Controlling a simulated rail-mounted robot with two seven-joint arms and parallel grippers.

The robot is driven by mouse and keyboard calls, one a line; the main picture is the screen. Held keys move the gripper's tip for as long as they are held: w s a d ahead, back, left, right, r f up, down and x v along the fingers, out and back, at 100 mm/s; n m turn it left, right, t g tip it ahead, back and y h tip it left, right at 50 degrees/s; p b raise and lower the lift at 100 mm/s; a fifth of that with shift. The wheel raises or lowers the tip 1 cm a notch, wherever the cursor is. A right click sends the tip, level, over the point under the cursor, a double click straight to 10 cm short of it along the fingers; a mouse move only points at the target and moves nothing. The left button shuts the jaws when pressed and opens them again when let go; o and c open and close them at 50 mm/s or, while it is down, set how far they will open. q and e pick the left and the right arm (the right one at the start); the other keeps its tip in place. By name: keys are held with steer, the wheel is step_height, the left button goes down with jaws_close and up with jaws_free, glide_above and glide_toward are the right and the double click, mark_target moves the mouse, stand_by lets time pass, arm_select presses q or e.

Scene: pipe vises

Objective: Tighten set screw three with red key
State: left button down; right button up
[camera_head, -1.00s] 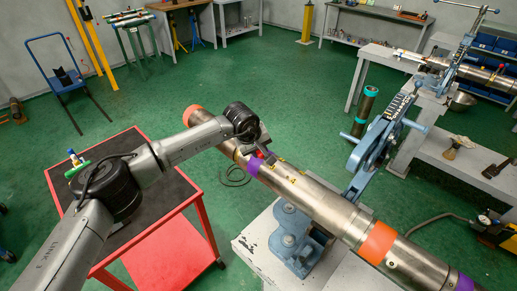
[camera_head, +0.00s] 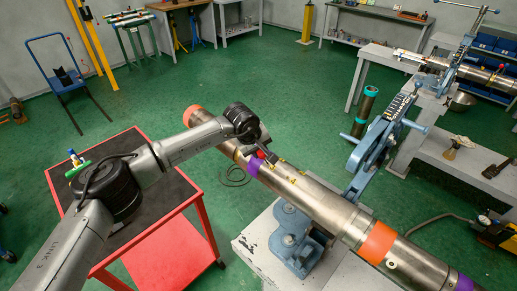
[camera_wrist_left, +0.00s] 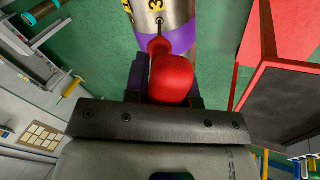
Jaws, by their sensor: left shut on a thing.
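My left gripper (camera_head: 262,153) is over the upper left part of a long metal pipe (camera_head: 323,207), near its purple band (camera_head: 252,168). In the left wrist view it is shut on the red key (camera_wrist_left: 172,78), whose red handle fills the space between the fingers. The key points at the pipe, just beyond the purple band (camera_wrist_left: 184,41), toward a small dark screw spot (camera_wrist_left: 160,19) below a yellow label with a black 3 (camera_wrist_left: 156,5). I cannot tell whether the key's tip sits in the screw. My right gripper is not in view.
A blue vise (camera_head: 294,238) on a pale bench carries the pipe, with a tall blue clamp part (camera_head: 372,155) beside it. A red cart (camera_head: 203,222) with a dark top stands left, under my left arm. The pipe also has orange bands (camera_head: 377,243).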

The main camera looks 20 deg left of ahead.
arm_select(q)
steer(key=shift+s+r+p, duration=0.3)
steer(key=shift+r+p, duration=0.2)
steer(key=shift+r, duration=0.05)
steer(key=shift+p+v, duration=1.05)
steer(key=shift+v, duration=0.8)
steer(key=shift+w+a, duration=0.1)
